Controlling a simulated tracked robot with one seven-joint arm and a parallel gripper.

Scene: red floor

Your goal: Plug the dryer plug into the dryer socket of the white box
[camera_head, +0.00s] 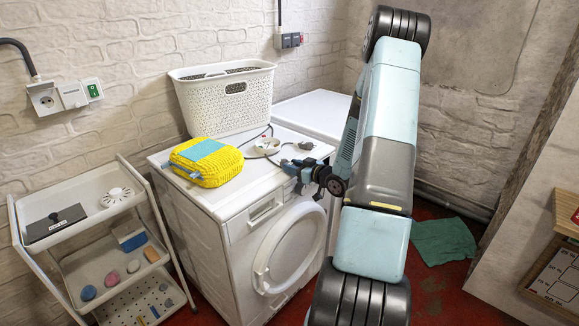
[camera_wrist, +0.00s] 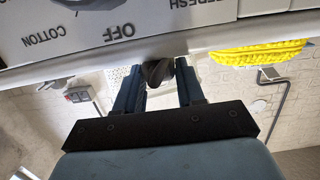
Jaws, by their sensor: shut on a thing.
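My gripper (camera_head: 300,168) is above the front right part of the white dryer's top (camera_head: 250,190). The wrist view shows its two blue fingers (camera_wrist: 158,88) shut on a dark plug (camera_wrist: 157,71); the plug is hard to make out in the head view. A white wall box (camera_head: 66,95) at the left has a round socket at its left end and a green switch at its right. A second, greyish box (camera_head: 288,40) with dark switches is on the wall behind. No label shows which socket is the dryer's.
A yellow woven bundle (camera_head: 205,160) and a white basket (camera_head: 226,98) stand on the machine tops. A white shelf cart (camera_head: 100,240) stands at the left. A green cloth (camera_head: 442,239) lies on the red floor.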

